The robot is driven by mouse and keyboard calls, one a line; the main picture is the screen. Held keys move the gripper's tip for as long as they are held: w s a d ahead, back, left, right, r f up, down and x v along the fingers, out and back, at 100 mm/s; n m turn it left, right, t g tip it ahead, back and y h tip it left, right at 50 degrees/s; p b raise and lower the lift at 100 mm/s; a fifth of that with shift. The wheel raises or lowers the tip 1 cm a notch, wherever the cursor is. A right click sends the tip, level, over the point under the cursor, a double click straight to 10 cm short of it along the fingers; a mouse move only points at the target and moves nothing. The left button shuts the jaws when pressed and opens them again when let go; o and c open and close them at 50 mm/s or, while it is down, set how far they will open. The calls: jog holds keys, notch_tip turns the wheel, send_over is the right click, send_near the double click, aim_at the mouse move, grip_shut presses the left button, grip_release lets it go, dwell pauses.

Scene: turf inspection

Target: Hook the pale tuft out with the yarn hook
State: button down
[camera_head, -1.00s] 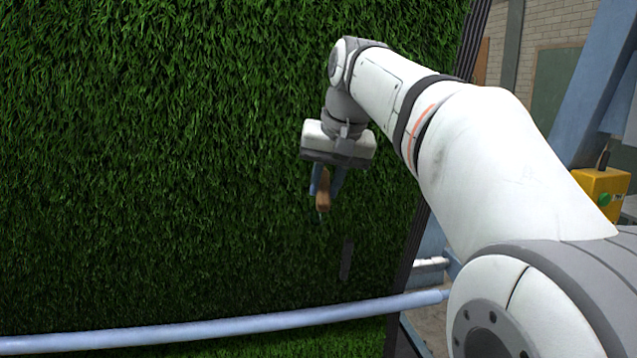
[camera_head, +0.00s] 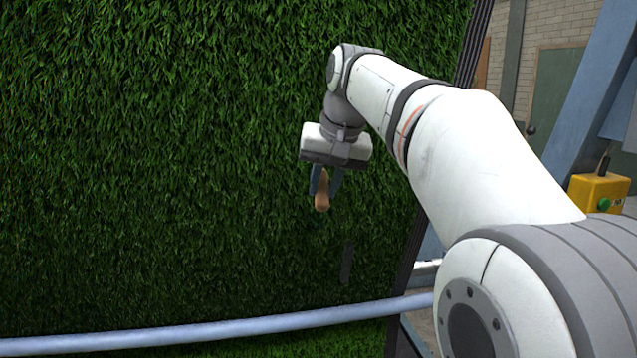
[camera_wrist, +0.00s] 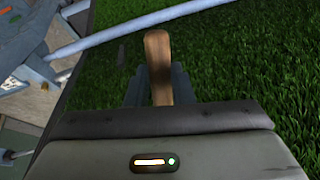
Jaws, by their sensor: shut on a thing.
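My gripper (camera_head: 325,183) is shut on the wooden handle of the yarn hook (camera_head: 322,192), in front of the hanging green turf (camera_head: 160,150). In the wrist view the brown handle (camera_wrist: 159,68) stands up between the fingers. The metal hook end cannot be made out in either current view. I cannot tell whether the tool touches the turf. No pale tuft can be made out in the turf in either view.
A pale blue rail (camera_head: 200,333) crosses low in front of the turf. The turf's dark edge (camera_head: 470,50) is at the right. A yellow box with a green button (camera_head: 598,192) stands beyond it, beside a blue post (camera_head: 590,85). A dark grey strip (camera_head: 346,262) shows below my gripper.

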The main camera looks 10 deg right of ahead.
jog(key=shift+w+r+p, duration=0.2)
jog(key=shift+w+p, duration=0.2)
jog(key=shift+w, duration=0.15)
jog(key=shift+w+f+b, duration=0.2)
jog(key=shift+f+b, duration=0.55)
jog(key=shift+f, duration=0.35)
jog(key=shift+b+x, duration=0.55)
jog(key=shift+x, duration=0.55)
jog(key=shift+w+p+v, duration=0.2)
jog(key=shift+p+v, duration=1.5)
jog(key=shift+v, duration=0.55)
jog(key=shift+a, duration=0.15)
